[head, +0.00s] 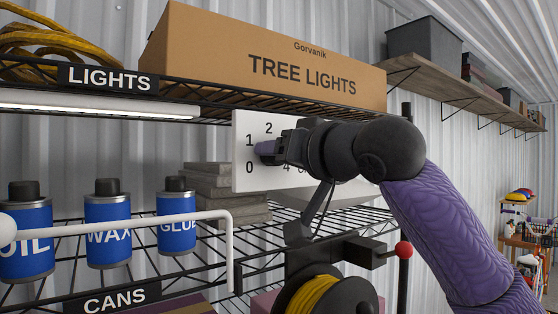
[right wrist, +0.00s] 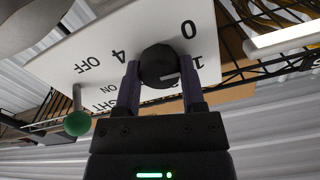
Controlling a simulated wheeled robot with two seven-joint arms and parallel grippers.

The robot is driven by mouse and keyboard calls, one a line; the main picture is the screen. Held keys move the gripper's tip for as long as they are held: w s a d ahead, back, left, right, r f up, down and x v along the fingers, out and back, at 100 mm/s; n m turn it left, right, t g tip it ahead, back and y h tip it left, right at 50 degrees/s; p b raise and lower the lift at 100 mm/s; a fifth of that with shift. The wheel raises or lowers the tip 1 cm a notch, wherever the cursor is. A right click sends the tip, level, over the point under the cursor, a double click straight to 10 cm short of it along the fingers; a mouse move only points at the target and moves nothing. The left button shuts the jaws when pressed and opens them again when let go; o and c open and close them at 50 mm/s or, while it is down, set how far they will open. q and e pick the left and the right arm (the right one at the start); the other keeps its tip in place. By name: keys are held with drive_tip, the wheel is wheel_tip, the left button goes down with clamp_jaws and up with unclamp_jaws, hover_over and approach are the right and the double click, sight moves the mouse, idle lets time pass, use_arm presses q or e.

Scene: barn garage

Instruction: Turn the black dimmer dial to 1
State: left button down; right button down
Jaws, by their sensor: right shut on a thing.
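The white panel (head: 245,180) stands on the shelf, with 0, 1, 2 and 4 visible in the head view. The black dimmer dial (right wrist: 158,66) shows in the right wrist view, between the two purple fingers of my right gripper (right wrist: 158,75). The gripper is shut on the dial's sides. A short pale mark on the dial lies at its right side in that view, roughly on the side of the 1. In the head view my right gripper (head: 266,148) and wrist hide the dial. My left gripper is not in view.
A lever with a green ball (right wrist: 77,123) sticks out of the panel near OFF and ON. A tree lights box (head: 270,65) is above. Blue cans (head: 108,232) and a white bar (head: 130,227) are at left. A red-knobbed lever (head: 403,249) and yellow reel (head: 320,298) are below.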

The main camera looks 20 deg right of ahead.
drive_tip(key=m+b, duration=0.1)
drive_tip(key=m, duration=0.4)
drive_tip(key=shift+r, duration=0.1)
drive_tip(key=shift+d, duration=0.1)
idle(0.4)
drive_tip(key=shift+c, duration=0.9)
unclamp_jaws()
drive_tip(key=shift+s, duration=0.1)
drive_tip(key=b+v, duration=0.5)
drive_tip(key=v, duration=0.4)
drive_tip(key=shift+s+d+b, duration=0.15)
drive_tip(key=shift+s+b, duration=0.15)
drive_tip(key=shift+s, duration=0.05)
